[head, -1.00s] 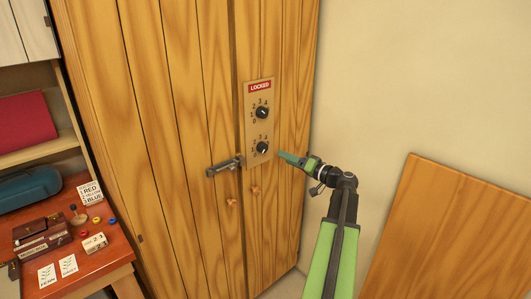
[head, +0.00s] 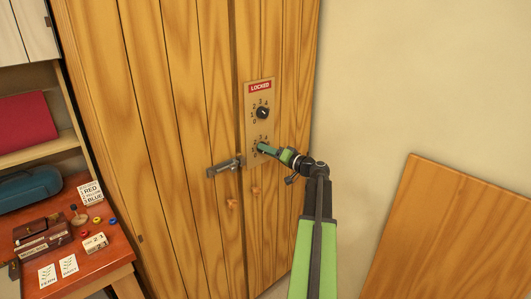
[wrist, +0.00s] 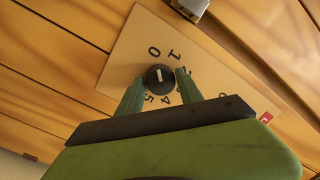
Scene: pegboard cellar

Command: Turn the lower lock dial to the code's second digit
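The lower lock dial (wrist: 160,77) is a round black knob with a white pointer mark, in a ring of digits where 0, 1, 4 and 5 show. The pointer is toward the 0 and 1 side; I cannot tell exactly which digit. My gripper (wrist: 160,80) is open, with one green finger on each side of the knob and small gaps showing. In the head view my gripper (head: 264,148) covers this dial. The upper dial (head: 262,113) is on the same tan lock plate (head: 250,130), under a red LOCKED sign (head: 260,87). A card (head: 95,242) appears to read 2 1.
The wooden cabinet (head: 180,120) is closed, with a grey latch (head: 225,165) left of the plate. A red-brown desk (head: 90,268) at left holds cards and small objects. A wooden panel (head: 455,240) leans on the wall at right.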

